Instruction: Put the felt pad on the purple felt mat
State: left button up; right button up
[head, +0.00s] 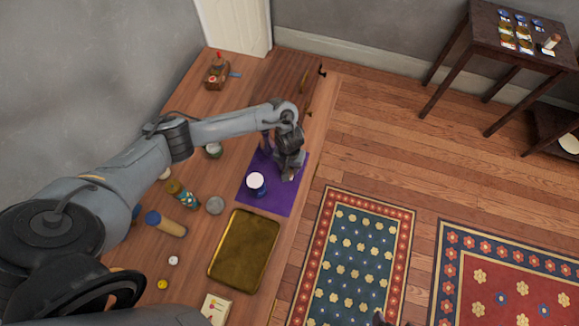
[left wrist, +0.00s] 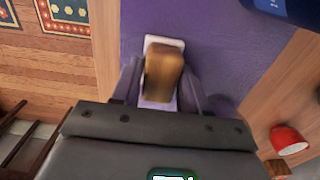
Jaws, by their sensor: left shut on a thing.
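The purple felt mat (head: 277,203) lies on the wooden counter and also fills much of the left wrist view (left wrist: 230,50). My left gripper (head: 289,172) is low over the right part of the mat, pointing down. In the left wrist view its fingers (left wrist: 161,85) are closed around a brown block with a pale base, which I take to be the felt pad (left wrist: 163,70). The pad is over the mat; I cannot tell whether it touches it. In the head view the gripper hides the pad.
A dark blue jar with a white top (head: 256,183) stands on the mat, left of my gripper. A brass-coloured tray (head: 244,251) lies just in front of the mat. Several bottles and small items stand on the left. A red cup (left wrist: 288,140) shows beyond the mat.

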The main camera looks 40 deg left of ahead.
pick_arm(q)
jog(key=shift+w, duration=0.1)
jog(key=shift+f, duration=0.25)
jog(key=o, duration=1)
jog(key=shift+r, duration=0.1)
